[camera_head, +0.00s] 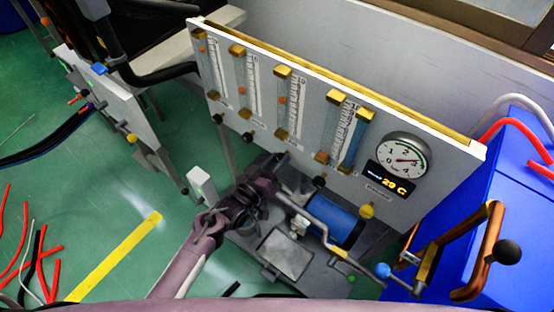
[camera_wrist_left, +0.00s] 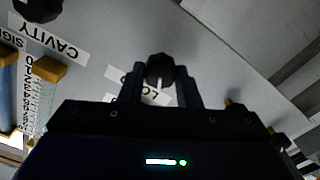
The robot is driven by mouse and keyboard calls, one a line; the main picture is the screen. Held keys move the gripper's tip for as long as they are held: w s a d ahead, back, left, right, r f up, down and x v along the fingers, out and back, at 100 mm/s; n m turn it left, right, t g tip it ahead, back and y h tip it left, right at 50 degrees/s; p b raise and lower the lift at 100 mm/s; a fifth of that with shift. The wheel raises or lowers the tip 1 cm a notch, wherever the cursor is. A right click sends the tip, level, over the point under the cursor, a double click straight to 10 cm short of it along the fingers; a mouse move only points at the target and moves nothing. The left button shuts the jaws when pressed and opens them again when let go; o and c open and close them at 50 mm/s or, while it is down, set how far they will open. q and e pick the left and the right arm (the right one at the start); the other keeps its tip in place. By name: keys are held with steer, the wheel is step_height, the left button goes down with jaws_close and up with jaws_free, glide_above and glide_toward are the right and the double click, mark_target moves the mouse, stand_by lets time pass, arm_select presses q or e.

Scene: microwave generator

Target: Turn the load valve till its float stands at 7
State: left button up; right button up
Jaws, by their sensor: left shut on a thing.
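My left gripper (camera_head: 279,163) reaches up to the front of the white panel, below the third flowmeter from the left. In the left wrist view its two fingers (camera_wrist_left: 160,90) are shut on a black knob, the load valve (camera_wrist_left: 160,70). A partly covered label starting "LO" shows beside it. In the head view the gripper hides this knob. The third flowmeter (camera_head: 290,85) has an orange float (camera_head: 282,100) around the middle of its tube. Its exact reading is too small to tell. My right gripper is not in view.
The panel (camera_head: 385,115) also carries other flowmeters, black knobs such as the cavity valve (camera_head: 320,182), and a round gauge (camera_head: 402,158) above a digital display (camera_head: 391,180). A blue cylinder (camera_head: 333,225) lies below. Copper-coloured pipes (camera_head: 488,250) and a blue cabinet (camera_head: 505,160) stand at right.

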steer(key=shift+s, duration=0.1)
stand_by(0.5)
arm_select(q)
steer(key=o, duration=1)
steer(key=v, duration=0.8)
steer(key=shift+p, duration=0.3)
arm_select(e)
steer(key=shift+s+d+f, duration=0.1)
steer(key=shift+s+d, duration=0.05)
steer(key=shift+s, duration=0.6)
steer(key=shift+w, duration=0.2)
